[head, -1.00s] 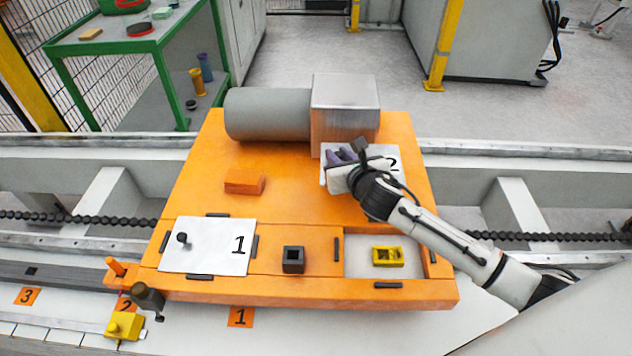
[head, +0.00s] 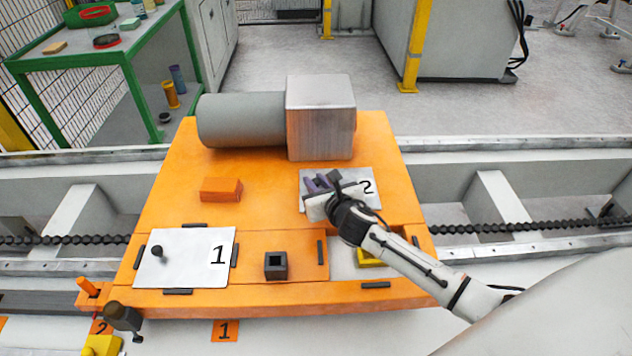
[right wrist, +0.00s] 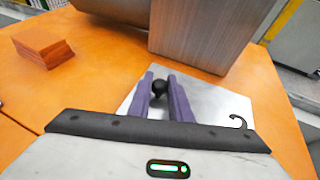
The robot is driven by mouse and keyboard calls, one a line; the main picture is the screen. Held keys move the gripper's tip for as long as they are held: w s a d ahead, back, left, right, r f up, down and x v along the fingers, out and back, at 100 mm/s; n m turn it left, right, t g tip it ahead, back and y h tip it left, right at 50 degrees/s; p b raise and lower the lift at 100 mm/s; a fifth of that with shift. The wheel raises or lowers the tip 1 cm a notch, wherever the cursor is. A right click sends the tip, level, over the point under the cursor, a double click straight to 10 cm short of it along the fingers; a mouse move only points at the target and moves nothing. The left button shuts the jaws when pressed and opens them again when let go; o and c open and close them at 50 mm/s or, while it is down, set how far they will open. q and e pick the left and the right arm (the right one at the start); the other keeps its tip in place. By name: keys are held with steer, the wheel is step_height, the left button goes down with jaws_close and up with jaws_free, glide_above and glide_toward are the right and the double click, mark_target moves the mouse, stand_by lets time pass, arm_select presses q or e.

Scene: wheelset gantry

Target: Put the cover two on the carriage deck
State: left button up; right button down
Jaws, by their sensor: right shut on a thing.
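Cover two (head: 364,186) is a pale plate marked 2, with a small black knob (right wrist: 160,87). My right gripper (head: 317,184) is shut on the knob, its purple fingers on both sides of it in the right wrist view. The plate looks level over the orange carriage deck (head: 260,186), in front of the metal block; I cannot tell whether it touches the deck. My right forearm partly hides the open recess at the deck's front right and the yellow part (head: 368,258) in it. My left gripper is not in view.
A metal block (head: 320,120) and grey cylinder (head: 240,120) stand at the deck's back. An orange block (head: 220,190) lies left of cover two. Cover one (head: 190,257) and a dark square socket (head: 276,265) are at the front. Bare deck lies between.

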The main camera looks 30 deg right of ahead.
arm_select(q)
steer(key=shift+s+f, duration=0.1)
arm_select(e)
steer(key=c, duration=1.6)
jaws_free()
